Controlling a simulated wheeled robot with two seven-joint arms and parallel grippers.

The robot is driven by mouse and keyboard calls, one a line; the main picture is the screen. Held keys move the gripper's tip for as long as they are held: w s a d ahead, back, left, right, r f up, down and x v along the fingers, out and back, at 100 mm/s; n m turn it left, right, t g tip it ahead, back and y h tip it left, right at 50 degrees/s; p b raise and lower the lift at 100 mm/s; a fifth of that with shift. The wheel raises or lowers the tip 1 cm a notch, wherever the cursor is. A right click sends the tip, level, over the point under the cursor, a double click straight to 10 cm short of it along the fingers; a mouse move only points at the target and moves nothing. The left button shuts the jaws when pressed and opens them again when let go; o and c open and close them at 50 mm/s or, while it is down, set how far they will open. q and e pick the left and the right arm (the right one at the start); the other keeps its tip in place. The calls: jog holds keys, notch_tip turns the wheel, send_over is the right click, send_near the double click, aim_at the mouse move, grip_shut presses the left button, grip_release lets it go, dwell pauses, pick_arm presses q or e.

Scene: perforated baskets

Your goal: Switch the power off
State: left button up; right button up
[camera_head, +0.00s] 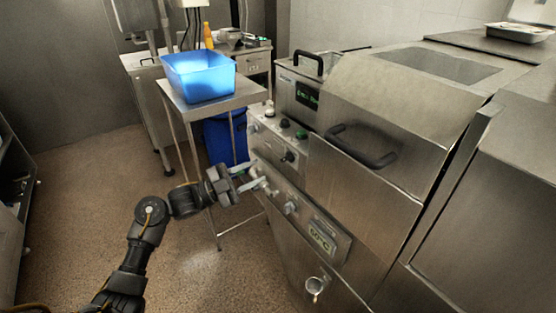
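The steel machine's front panel (275,180) carries several knobs and switches. A dark knob (289,157) sits on its upper part, and a round silver knob (290,208) sits lower, left of a green display (321,237) that seems to read 60°C. My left gripper (259,178) reaches the left end of the lower panel. Its two pale fingers look spread apart beside a small light-coloured control there, which they partly hide. I cannot tell whether they touch it or grip it. No control is clearly marked as the power switch. My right gripper is not in view.
A blue basket (203,83) stands on a steel side table (238,97) behind my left gripper, with a blue bin (222,140) below. The machine's lid has a dark handle (362,146). A round fitting (315,287) sticks out low on the front. The floor (100,200) at left is clear.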

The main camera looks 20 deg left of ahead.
aim_at(282, 160)
pick_arm(q)
jog(key=p+x, duration=0.1)
jog(key=x, duration=0.5)
jog(key=shift+w+r, duration=0.1)
jog(key=shift+r, duration=0.05)
jog(key=shift+w+d+p, duration=0.4)
jog(key=shift+d, duration=0.35)
jog(key=shift+a+r, duration=0.1)
jog(key=c, duration=0.7)
